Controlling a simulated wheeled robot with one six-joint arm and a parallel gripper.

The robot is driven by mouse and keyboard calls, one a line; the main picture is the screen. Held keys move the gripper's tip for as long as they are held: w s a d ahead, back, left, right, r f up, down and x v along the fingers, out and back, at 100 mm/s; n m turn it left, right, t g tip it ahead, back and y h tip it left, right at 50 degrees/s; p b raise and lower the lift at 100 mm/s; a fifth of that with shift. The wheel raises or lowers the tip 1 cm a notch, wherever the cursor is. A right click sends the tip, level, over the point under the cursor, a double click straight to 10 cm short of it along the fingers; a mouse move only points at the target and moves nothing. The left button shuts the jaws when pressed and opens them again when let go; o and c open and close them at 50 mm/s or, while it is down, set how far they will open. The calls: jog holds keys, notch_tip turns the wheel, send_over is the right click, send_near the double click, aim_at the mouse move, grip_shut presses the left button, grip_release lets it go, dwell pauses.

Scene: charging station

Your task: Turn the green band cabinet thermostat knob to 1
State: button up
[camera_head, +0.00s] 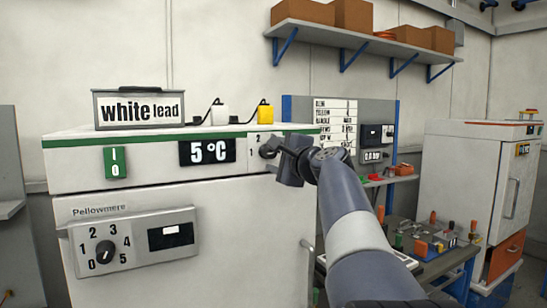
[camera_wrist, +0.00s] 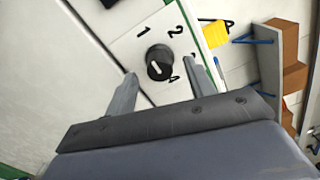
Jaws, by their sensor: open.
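The white cabinet (camera_head: 235,220) has a green band (camera_head: 145,142) along its top. A dark round knob (camera_head: 270,147) sits at the right of its upper panel, and shows in the wrist view (camera_wrist: 159,62) with numerals 1 to 4 around it. A pale mark is on its face; I cannot tell which numeral it points to.
A 5 °C display (camera_head: 207,150) and a green switch (camera_head: 115,163) share the upper panel. A "white lead" sign (camera_head: 139,108) and white and yellow plugs (camera_head: 265,114) stand on top. A shelf (camera_head: 370,45) with boxes hangs above; a cluttered workbench (camera_head: 455,262) stands right.

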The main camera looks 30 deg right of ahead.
jog(key=s+b, duration=0.2)
jog(key=s, duration=0.7)
jog(key=shift+d, duration=0.15)
jog(key=shift+w, duration=0.1)
jog(key=w+p, duration=0.3)
jog(key=w, duration=0.8)
jog(key=shift+a, duration=0.2)
jog(key=shift+s, duration=0.1)
jog(key=shift+s, duration=0.1)
